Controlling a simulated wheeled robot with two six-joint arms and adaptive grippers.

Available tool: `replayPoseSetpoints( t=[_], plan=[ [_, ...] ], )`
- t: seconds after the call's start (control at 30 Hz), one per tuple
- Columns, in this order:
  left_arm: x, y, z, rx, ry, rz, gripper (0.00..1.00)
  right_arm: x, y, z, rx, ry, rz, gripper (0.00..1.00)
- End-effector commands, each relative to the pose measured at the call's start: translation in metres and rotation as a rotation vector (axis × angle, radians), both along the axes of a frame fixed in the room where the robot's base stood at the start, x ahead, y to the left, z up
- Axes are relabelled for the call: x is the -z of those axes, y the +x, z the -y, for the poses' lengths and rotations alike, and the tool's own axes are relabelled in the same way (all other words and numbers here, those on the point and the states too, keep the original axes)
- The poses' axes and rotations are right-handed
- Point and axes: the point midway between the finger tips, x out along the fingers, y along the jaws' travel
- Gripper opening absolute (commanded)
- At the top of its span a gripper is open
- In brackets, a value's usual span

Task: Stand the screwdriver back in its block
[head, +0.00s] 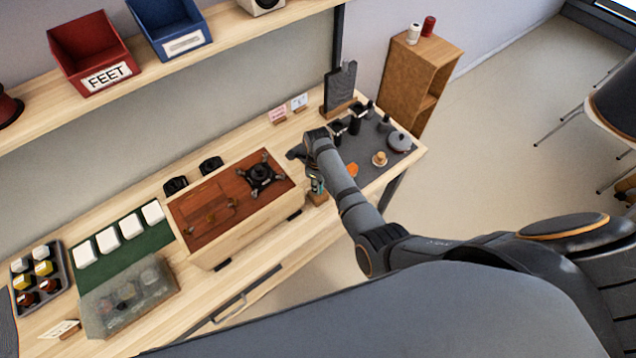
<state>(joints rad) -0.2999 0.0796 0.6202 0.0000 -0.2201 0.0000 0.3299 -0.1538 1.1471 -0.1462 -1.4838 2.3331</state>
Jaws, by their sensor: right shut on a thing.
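My right gripper (311,174) is over the workbench, just right of the wooden box with the red-brown top. It is shut on the screwdriver, of which only a small teal part (317,186) shows below the dark fingers. A small brown wooden block (318,198) sits directly under it at the bench's front side. The teal part appears upright at the block's top; I cannot tell whether its shaft is in a hole. My own wrist and forearm hide much of this spot. My left gripper is out of view.
The wooden box (245,240) carries a black four-armed part (261,174). A grey mat (372,150) with dark items and a grey-lidded pot (399,141) lies to the right. A green mat (150,240) with white blocks and a six-cup tray (37,278) are left. A shelf with bins (90,50) hangs above.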

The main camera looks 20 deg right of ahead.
Motion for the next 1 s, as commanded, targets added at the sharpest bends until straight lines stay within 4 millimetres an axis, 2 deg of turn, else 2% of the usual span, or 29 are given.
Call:
replayPoseSetpoints(
  t=[0.5,0.53,0.7,1.0],
  plan=[
    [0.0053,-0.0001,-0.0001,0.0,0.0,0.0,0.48,0.0082,0.0003,0.0001,0.0,-0.001,0.001,0.0],
    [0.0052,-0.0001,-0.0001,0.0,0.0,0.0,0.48,0.0082,0.0003,0.0001,0.0,0.0,0.001,0.27],
    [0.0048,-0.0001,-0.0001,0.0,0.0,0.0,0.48,0.0077,0.0002,0.0001,0.0,-0.001,0.001,0.5],
    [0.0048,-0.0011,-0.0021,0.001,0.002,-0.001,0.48,0.0072,0.0001,0.0001,0.0,0.0,0.0,0.52]
  ],
)
